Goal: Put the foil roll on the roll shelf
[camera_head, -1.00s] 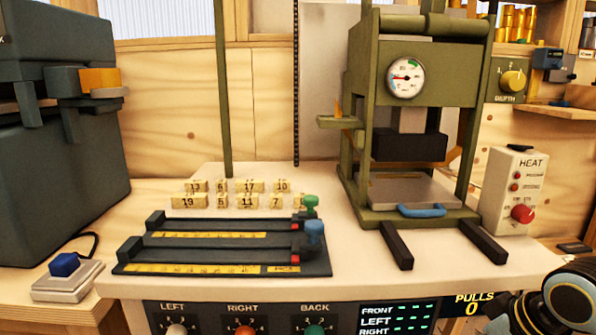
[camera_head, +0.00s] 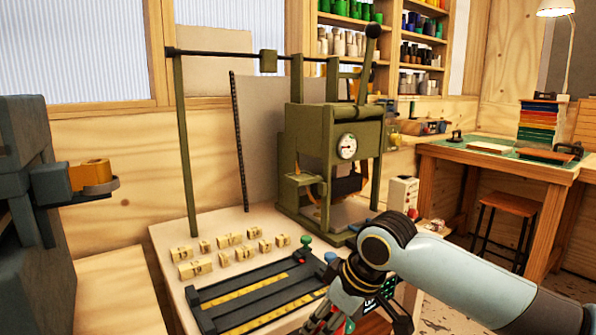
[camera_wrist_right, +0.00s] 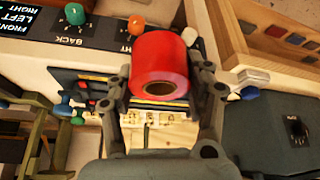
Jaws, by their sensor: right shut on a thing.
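A red foil roll (camera_wrist_right: 160,65) fills the middle of the right wrist view, with its hollow core facing the camera. My right gripper (camera_wrist_right: 160,90) is shut on it, one finger on each side. In the head view my right gripper (camera_head: 326,318) is at the bottom edge, low beside the press bench, and the roll is not clearly visible there. The roll shelf (camera_head: 393,50) is on the back wall, with rows of green, white and other coloured rolls, far from the gripper. My left gripper is not in view.
A green press (camera_head: 330,150) with a gauge stands on the bench (camera_head: 165,240). Yellow number blocks (camera_head: 224,240) and dark slotted rails (camera_head: 260,300) lie before it. A dark machine (camera_head: 35,220) is at left. A wooden table (camera_head: 530,165) and stool (camera_head: 505,208) stand at right.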

